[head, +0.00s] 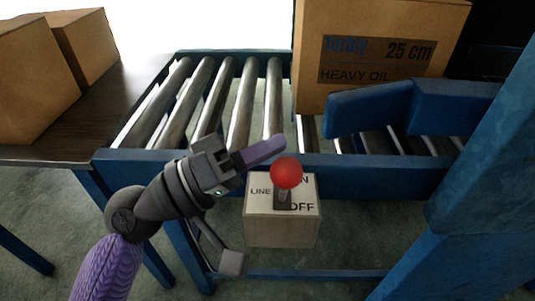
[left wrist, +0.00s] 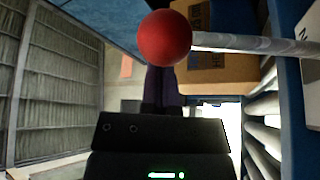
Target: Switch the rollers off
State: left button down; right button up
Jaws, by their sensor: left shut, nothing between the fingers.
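The switch box (head: 265,229) hangs at the front of the roller conveyor, with a label reading LINE, ON and OFF. Its lever ends in a red ball (head: 286,172), which covers part of the word ON; OFF is below it. In the left wrist view the red ball (left wrist: 164,38) is close, on a pale rod (left wrist: 245,42) running to the box at the right edge. My left gripper (head: 274,146) is shut and empty, its fingertips just above and behind the ball in the head view. I cannot tell whether they touch. My right gripper is not in view.
The conveyor's blue front rail (head: 370,176) runs behind the box. A HEAVY OIL carton (head: 380,25) stands on the rollers (head: 240,105). Two cartons are on the dark table (head: 118,95) at left. A blue post (head: 490,180) stands at right.

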pick_arm(q)
jog(key=shift+s+f+m+h+b, duration=0.3)
jog(key=shift+s+m+b, duration=0.1)
jog(key=shift+s+b, duration=0.1)
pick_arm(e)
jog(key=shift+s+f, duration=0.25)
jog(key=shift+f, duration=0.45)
pick_arm(q)
jog(key=shift+g, duration=0.3)
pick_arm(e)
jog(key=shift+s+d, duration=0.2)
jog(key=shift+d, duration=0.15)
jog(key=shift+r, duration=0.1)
